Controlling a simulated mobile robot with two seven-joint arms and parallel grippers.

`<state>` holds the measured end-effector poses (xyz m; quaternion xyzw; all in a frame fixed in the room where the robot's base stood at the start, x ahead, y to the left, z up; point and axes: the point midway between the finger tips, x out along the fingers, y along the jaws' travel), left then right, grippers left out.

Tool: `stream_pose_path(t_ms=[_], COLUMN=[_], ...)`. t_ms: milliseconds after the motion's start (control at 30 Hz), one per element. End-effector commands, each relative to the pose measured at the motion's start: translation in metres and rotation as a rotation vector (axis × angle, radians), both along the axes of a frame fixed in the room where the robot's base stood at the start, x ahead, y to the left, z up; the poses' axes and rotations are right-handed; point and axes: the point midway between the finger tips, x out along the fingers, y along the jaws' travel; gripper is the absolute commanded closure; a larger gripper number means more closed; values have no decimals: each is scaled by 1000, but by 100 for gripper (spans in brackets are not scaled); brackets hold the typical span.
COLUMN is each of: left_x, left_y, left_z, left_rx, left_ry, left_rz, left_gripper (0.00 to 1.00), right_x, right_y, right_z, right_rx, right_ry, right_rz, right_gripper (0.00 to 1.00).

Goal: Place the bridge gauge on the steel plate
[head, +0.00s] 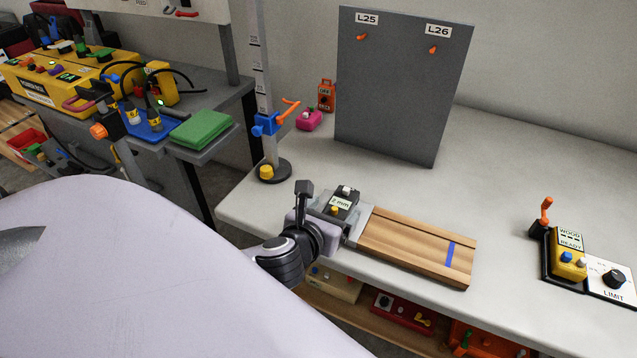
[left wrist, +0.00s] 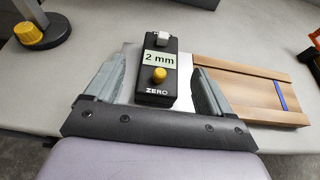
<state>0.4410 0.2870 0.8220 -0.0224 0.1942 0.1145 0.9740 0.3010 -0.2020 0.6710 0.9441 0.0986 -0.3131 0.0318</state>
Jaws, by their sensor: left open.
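The bridge gauge (head: 347,193) is a black box with a "2 mm" label, a white block and a yellow knob. It also shows in the left wrist view (left wrist: 160,88), with "ZERO" on its near end. It sits on or just over a light grey metal plate (head: 360,219), likely the steel plate, at the left end of a wooden board (head: 420,246). My left gripper (left wrist: 160,84) is open, its fingers on either side of the gauge with visible gaps. Its wrist also shows in the head view. The gauge's underside is hidden. My right gripper is not in view.
A stand with a round black base (head: 281,174) and yellow knob is left of the gauge. A grey panel (head: 400,90) stands behind. A yellow "WOOD READY" device (head: 570,255) is at the right. The bench between is clear. Several boxes lie on a lower shelf.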

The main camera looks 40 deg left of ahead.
Motion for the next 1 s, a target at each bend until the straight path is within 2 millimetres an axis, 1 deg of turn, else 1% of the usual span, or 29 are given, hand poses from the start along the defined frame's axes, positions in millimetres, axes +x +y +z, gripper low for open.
stream_pose_path(t_ms=[33, 200, 300, 400, 567, 1000], left_x=[-10, -38, -51, -59, -63, -63], left_y=[-3, -9, -12, -14, -15, -15], left_z=[5, 17, 21, 25, 27, 27], left_rx=[-1, -1, -1, 0, 0, 0], left_ry=[2, 2, 2, 0, 0, -1], left_rz=[-2, -1, -1, 0, 0, 1], left_gripper=[17, 17, 17, 17, 17, 17], right_x=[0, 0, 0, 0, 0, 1], right_y=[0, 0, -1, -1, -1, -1], right_z=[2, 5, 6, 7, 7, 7], right_rx=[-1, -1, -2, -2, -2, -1], right_ry=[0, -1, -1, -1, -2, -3], right_rz=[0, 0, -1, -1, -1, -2], right_gripper=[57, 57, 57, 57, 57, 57])
